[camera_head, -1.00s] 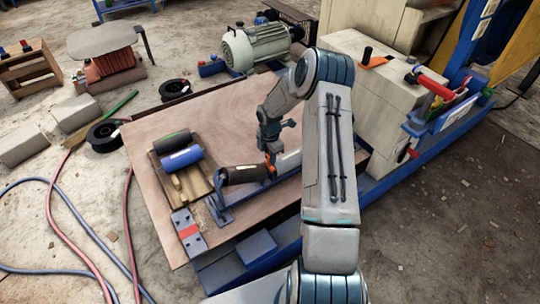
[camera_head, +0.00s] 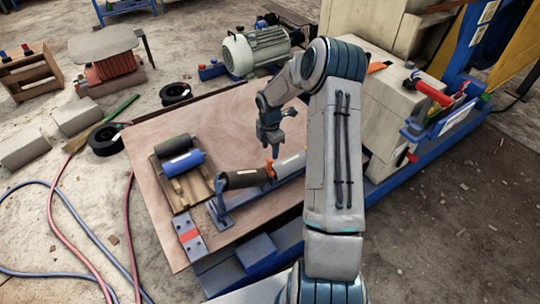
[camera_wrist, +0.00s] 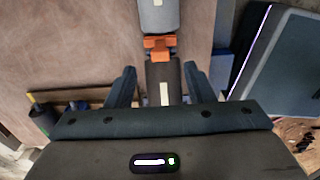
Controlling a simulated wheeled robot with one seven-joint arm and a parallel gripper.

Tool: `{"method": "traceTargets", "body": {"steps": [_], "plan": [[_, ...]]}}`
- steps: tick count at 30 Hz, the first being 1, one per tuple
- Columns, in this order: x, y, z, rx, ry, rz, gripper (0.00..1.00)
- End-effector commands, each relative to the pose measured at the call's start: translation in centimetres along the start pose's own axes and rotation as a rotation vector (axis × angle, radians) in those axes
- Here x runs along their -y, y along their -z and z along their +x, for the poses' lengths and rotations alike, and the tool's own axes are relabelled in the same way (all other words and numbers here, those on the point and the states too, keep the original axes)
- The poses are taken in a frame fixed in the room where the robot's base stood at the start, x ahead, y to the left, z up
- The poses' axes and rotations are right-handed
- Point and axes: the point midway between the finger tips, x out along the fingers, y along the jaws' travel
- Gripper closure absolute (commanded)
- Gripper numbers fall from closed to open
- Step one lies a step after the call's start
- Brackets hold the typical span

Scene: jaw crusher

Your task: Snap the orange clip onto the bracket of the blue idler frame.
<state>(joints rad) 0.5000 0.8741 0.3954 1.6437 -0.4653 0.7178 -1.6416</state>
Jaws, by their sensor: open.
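The orange clip (camera_head: 270,168) sits at the bracket of the blue idler frame (camera_head: 222,208), between a dark brown roller (camera_head: 243,179) and a light grey roller (camera_head: 290,164). In the wrist view the orange clip (camera_wrist: 158,46) lies across the gap between the dark roller (camera_wrist: 160,88) and the grey roller (camera_wrist: 158,15). I cannot tell whether it is fully seated. My gripper (camera_head: 271,140) is open and empty, above the clip and apart from it. Its two fingers (camera_wrist: 157,88) show spread apart in the wrist view. The bracket is largely hidden.
A wooden tray (camera_head: 200,190) with a blue roller (camera_head: 183,163) and a dark roller (camera_head: 173,146) lies on the plywood board (camera_head: 150,205), left of the frame. A motor (camera_head: 255,50) stands behind. The board's middle is free. A beige block (camera_head: 390,110) stands right.

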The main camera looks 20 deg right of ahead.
Motion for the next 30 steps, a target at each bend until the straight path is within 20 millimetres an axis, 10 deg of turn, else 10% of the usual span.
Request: {"method": "traceTargets", "body": {"steps": [9,21,27,30], "plan": [[0.0,0.0,-5.5,0.0,-0.001,0.0,0.52],[0.0,0.0,-6.1,-0.001,0.001,0.0,0.52],[0.4,0.6,-7.3,0.012,0.002,0.037,1.0],[1.3,1.7,-9.4,0.035,0.003,0.117,1.0]]}}
